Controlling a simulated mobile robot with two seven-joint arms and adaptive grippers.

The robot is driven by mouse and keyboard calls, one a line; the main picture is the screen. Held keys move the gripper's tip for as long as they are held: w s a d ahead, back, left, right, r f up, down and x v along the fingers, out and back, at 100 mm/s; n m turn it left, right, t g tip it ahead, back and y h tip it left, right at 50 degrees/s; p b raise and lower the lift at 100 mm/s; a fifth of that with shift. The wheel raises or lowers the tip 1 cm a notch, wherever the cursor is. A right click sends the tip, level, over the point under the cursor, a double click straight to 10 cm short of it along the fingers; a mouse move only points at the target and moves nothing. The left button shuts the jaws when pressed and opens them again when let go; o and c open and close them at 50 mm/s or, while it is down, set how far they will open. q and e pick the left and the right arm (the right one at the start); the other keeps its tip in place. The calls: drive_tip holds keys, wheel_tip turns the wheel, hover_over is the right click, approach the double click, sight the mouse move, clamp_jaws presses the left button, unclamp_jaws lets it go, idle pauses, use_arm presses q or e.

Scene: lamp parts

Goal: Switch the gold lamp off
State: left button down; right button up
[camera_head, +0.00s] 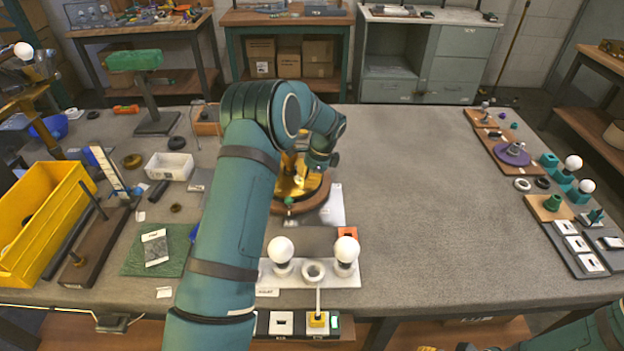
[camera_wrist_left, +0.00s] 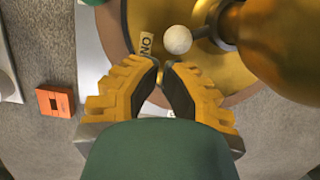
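The gold lamp (camera_head: 287,187) stands on a round brown base near the middle of the bench, partly hidden behind my left arm. In the left wrist view its gold dish (camera_wrist_left: 190,75) fills the upper right, with a rounded gold part at the far right. My right gripper (camera_head: 430,348) barely shows at the bottom edge.
A white board with two round bulbs (camera_head: 281,249) stands in front of the lamp. An orange block (camera_wrist_left: 56,101) lies left of the lamp base in the wrist view. A yellow bin (camera_head: 40,225) is at left; lamp parts line the right edge. The bench right of centre is clear.

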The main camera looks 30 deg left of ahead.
sight(297, 189)
use_arm(q)
drive_tip(key=shift+s+a+m+t+p, duration=0.2)
drive_tip(key=shift+s+m+t+p, duration=0.15)
drive_tip(key=shift+s+m, duration=0.75)
drive_tip(key=shift+a+m, duration=0.1)
drive_tip(key=shift+m, duration=0.4)
drive_tip(key=shift+s+a+m+t+y+p, duration=0.2)
drive_tip(key=shift+s+a+m+p, duration=0.15)
drive_tip(key=shift+m, duration=0.4)
drive_tip(key=shift+s+a+m+t+y+p, duration=0.2)
drive_tip(key=shift+s+m, duration=0.25)
drive_tip(key=shift+m, duration=0.3)
drive_tip(key=shift+s, duration=0.1)
drive_tip(key=shift+s+a, duration=0.25)
drive_tip(key=shift+s, duration=0.05)
drive_tip(key=shift+w, duration=0.1)
drive_tip(key=shift+w+p, duration=0.4)
drive_tip(key=shift+w, duration=0.3)
drive_tip(key=shift+d, duration=0.1)
